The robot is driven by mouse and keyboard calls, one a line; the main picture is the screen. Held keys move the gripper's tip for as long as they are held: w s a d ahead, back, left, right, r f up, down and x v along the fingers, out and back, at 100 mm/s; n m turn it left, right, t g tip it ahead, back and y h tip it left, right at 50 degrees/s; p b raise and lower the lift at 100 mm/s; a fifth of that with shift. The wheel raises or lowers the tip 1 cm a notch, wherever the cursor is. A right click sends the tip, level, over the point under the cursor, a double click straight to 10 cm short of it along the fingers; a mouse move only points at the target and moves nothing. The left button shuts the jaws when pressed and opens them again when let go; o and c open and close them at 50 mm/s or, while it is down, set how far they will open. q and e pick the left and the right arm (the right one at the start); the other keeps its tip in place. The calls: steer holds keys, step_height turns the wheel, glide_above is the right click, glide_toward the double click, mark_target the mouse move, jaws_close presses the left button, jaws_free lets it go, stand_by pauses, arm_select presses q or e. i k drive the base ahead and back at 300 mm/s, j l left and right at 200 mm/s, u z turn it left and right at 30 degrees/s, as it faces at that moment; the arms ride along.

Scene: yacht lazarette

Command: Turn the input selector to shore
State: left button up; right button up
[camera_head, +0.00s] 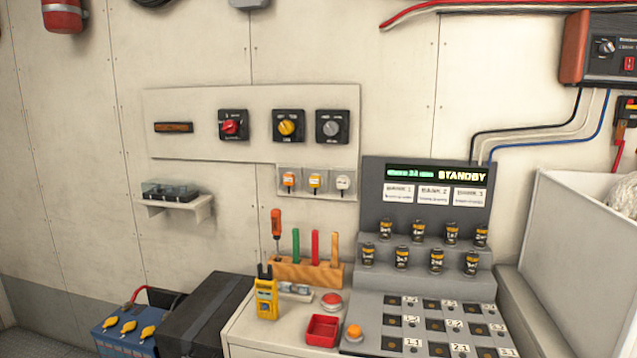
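Three black rotary switches sit on a pale wall panel (190,105). They have a red knob (230,127), a yellow knob (288,127) and a grey knob (331,128). The red knob looks tilted off level. Neither of my grippers is in view.
A grey console (424,204) with a STANDBY display (436,174) stands on the bench. A wooden tool rack (306,273), yellow meter (266,298) and red tray (322,331) are beside it. A small shelf (172,206) juts from the wall. A white bin (570,245) is at right.

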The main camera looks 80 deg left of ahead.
mark_target(330, 129)
steer(key=u, duration=2.8)
